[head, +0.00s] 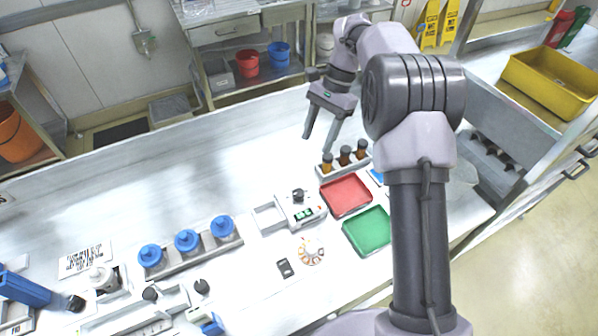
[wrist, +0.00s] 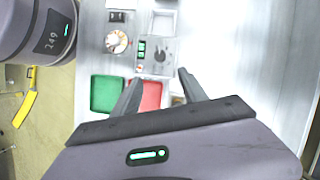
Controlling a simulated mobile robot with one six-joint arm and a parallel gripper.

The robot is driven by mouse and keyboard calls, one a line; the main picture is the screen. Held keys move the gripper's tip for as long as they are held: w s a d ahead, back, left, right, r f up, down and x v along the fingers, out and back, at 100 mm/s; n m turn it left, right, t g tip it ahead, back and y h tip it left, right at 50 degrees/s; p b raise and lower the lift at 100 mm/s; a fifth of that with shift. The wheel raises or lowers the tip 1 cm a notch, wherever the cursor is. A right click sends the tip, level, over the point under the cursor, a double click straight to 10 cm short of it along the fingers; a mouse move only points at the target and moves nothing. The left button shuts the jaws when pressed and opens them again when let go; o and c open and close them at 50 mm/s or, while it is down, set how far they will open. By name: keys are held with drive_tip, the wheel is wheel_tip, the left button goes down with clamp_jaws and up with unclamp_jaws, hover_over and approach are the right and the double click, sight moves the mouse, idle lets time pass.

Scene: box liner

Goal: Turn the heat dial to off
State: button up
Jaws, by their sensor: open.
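A small white device (head: 303,213) with a green display and a dark round knob (head: 298,195) stands mid-bench. The device also shows in the wrist view (wrist: 151,67), with its knob (wrist: 159,55) beyond my fingers. A round white piece with orange marks (head: 311,251) sits nearer; it also shows in the wrist view (wrist: 116,41). No heat label is readable, so I cannot tell which of these is the heat dial. My gripper (head: 316,143) is open and empty above the bench, behind the device and apart from it; its two fingers spread in the wrist view (wrist: 160,76).
A red tray (head: 346,195) and a green tray (head: 367,231) lie right of the device. A rack of brown bottles (head: 344,159) stands close to my gripper. Blue-capped bottles (head: 186,241) stand at left. A small black switch (head: 285,268) lies near the front. The back-left bench is clear.

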sight(299, 192)
drive_tip(key=b+x, duration=0.5)
drive_tip(key=x, duration=1.2)
drive_tip(key=shift+s+b, duration=0.1)
drive_tip(key=shift+b, duration=0.3)
clamp_jaws()
drive_tip(key=r+n+p, duration=0.1)
drive_tip(key=p, duration=0.2)
drive_tip(key=shift+n+g+h+p, duration=0.3)
drive_tip(key=n+p, duration=0.2)
drive_tip(key=shift+a+f+n+g+h+p, duration=0.2)
drive_tip(key=shift+n+g+h+p, duration=0.1)
drive_tip(key=shift+h+p, duration=0.1)
drive_tip(key=shift+d+f+n, duration=0.1)
drive_tip(key=shift+f+n, duration=0.25)
drive_tip(key=shift+n, duration=0.25)
